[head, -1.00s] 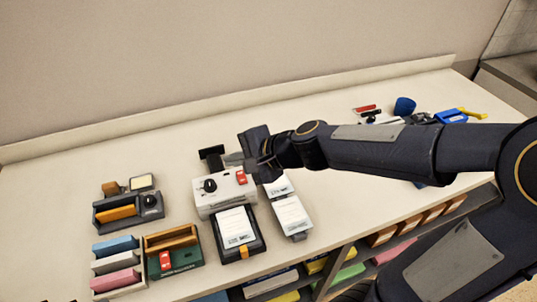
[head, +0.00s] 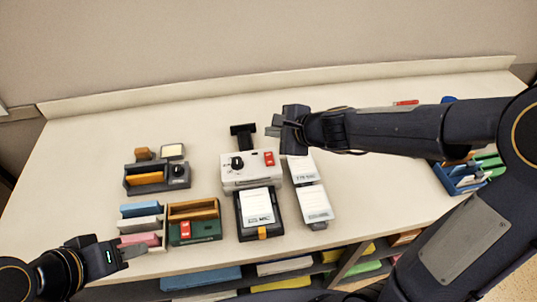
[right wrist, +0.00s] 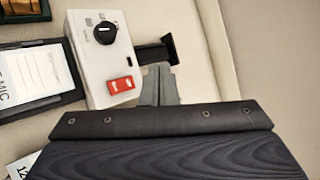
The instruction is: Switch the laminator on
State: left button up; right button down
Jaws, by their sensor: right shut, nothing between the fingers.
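The laminator (head: 252,182) is a white box with a black knob (head: 237,163) and a red rocker switch (head: 269,158) on its top. In the right wrist view the red switch (right wrist: 121,85) lies just left of my fingertips; which way it is tipped I cannot tell. My right gripper (head: 273,126) is shut and empty, behind the laminator's switch side and apart from the switch. Its closed fingers also show in the right wrist view (right wrist: 160,75). My left gripper (head: 134,248) is low at the left front, by the pink block; its jaw opening is unclear.
A black tray with a white card (head: 257,206) stands in front of the laminator, with white packs (head: 316,203) to its right. A grey device with a knob (head: 177,172), a green box (head: 205,229) and coloured blocks (head: 141,209) stand left.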

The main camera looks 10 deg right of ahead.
aim_at(272, 157)
jog(key=f+b, duration=0.3)
jog(key=w+f+b, duration=0.1)
jog(key=f+b, duration=0.2)
jog(key=f, duration=0.1)
jog(key=shift+w+f, duration=0.2)
jog(key=shift+f, duration=0.05)
jog(key=shift+f+b, duration=0.1)
jog(key=shift+b, duration=0.25)
dwell(1.4)
jog(key=shift+f+b, duration=0.3)
jog(key=shift+b, duration=0.05)
jog(key=shift+w+f+b, duration=0.1)
jog(key=shift+f+b, duration=0.3)
jog(key=shift+f, duration=0.05)
dwell(0.4)
jog(key=shift+r, duration=0.15)
jog(key=shift+r+p, duration=0.75)
jog(key=shift+p, duration=0.05)
jog(key=r+p, duration=0.2)
jog(key=s+r+p, duration=0.1)
jog(key=r+p, duration=0.1)
jog(key=r, duration=0.1)
jog(key=shift+p, duration=0.3)
jog(key=shift+s, duration=0.1)
